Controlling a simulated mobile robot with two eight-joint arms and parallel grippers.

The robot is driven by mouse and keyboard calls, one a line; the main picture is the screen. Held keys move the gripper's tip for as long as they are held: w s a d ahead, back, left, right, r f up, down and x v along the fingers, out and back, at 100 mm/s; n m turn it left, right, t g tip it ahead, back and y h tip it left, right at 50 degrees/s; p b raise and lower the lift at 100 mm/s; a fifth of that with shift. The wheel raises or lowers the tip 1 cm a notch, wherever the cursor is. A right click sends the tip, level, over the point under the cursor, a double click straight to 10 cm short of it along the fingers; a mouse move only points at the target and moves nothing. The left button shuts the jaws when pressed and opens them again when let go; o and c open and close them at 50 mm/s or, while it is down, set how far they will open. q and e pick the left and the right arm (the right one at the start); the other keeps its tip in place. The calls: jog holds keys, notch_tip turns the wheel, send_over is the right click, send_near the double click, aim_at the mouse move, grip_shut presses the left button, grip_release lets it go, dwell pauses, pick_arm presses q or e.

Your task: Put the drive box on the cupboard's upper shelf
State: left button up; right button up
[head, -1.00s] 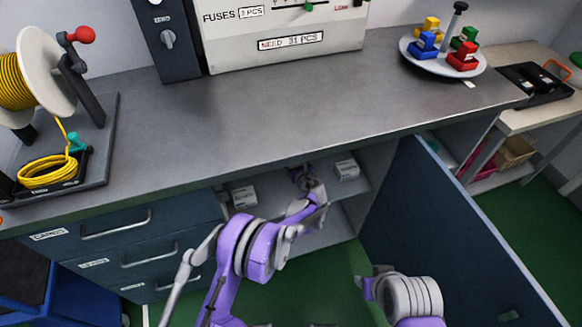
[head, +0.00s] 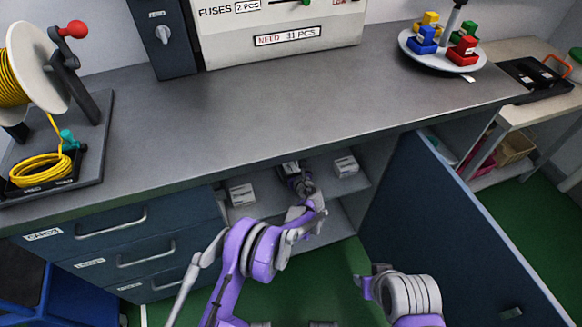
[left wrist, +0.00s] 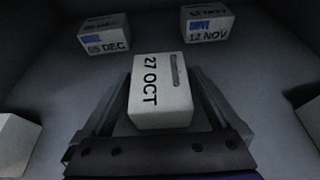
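The drive box, white and marked 27 OCT (left wrist: 160,107), is between the fingers of my left gripper (left wrist: 162,85) in the left wrist view. Dark gaps show between the box's sides and the fingers, so the gripper looks open around it. In the head view the left gripper (head: 294,176) reaches into the open cupboard at its upper shelf (head: 267,200), with the box (head: 290,168) just beyond it. Whether the box's underside rests on the shelf is hidden.
White boxes stand on the shelf left (head: 242,193) and right (head: 345,167) of the gripper. Boxes marked 05 DEC (left wrist: 105,34) and 12 NOV (left wrist: 208,25) stand farther in. The cupboard door (head: 440,225) hangs open on the right; the worktop (head: 250,125) overhangs the shelf.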

pick_arm(q)
jog(key=shift+r, duration=0.1)
jog(key=shift+r, duration=0.2)
jog(key=p+v, duration=0.1)
jog(key=v, duration=1)
jog(key=shift+s+d, duration=0.1)
jog(key=shift+s, duration=0.15)
jog(key=shift+s+r, duration=0.15)
jog(key=shift+s, duration=0.05)
